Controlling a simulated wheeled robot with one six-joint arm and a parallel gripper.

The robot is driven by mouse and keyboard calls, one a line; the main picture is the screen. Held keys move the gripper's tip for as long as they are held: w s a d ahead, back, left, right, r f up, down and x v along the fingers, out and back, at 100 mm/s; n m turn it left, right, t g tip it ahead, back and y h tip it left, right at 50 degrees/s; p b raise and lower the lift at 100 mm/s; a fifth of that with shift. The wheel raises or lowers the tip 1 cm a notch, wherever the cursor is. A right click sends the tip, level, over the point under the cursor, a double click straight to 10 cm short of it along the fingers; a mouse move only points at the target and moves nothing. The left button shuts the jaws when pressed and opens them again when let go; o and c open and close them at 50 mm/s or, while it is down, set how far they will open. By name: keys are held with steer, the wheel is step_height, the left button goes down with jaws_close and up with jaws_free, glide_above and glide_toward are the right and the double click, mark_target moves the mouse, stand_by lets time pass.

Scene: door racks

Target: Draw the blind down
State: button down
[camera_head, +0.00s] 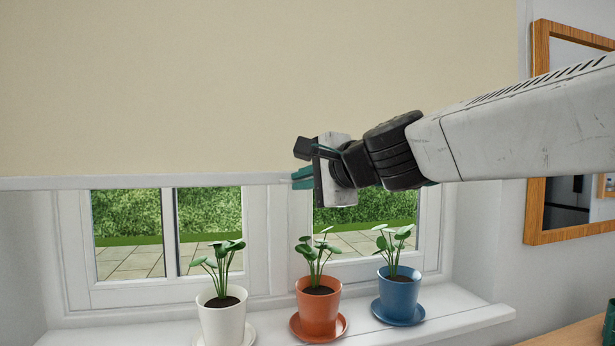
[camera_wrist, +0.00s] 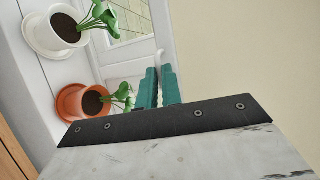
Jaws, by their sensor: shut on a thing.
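The cream blind (camera_head: 180,90) hangs over the upper part of the window, with its pale bottom bar (camera_head: 130,182) level across the frame a little above the plants. In the wrist view the blind (camera_wrist: 225,45) fills the upper right. My gripper (camera_head: 302,178) is at the bottom bar, near the middle of the window. Its teal fingers (camera_wrist: 159,87) are shut on the bar, which runs up from between their tips in the wrist view. The exact contact is partly hidden by the fingers.
A white pot (camera_head: 222,320), an orange pot (camera_head: 318,305) and a blue pot (camera_head: 399,297) with plants stand on the white sill (camera_head: 470,312) below the blind. A wood-framed mirror (camera_head: 537,140) hangs at right. Window glass shows below the bar.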

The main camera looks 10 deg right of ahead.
steer(key=c, duration=1.6)
jaws_free()
steer(key=shift+o, duration=0.2)
steer(key=v, duration=0.7)
steer(key=shift+s+d, duration=0.25)
steer(key=shift+s, duration=0.1)
steer(key=s+d+f+n+g+h, duration=0.25)
steer(key=s+f+n, duration=0.2)
steer(key=f, duration=0.35)
steer(key=s+d+f+n+g+h, duration=0.1)
steer(key=s+d+f+n+g, duration=0.25)
steer(key=s+f, duration=0.3)
steer(key=s+d+f+n+g+h, duration=0.1)
steer(key=s+d+f+n+g, duration=0.2)
steer(key=f, duration=0.5)
steer(key=s+d+f+n+g+h, duration=0.1)
steer(key=s+d+f+g+h, duration=0.1)
steer(key=s+d+f, duration=0.4)
steer(key=s+d+h, duration=0.1)
steer(key=s+d, duration=0.1)
steer(key=s, duration=0.1)
steer(key=shift+s+d+n+g, duration=0.15)
steer(key=shift+s+n+g, duration=0.05)
steer(key=shift+n+g, duration=0.1)
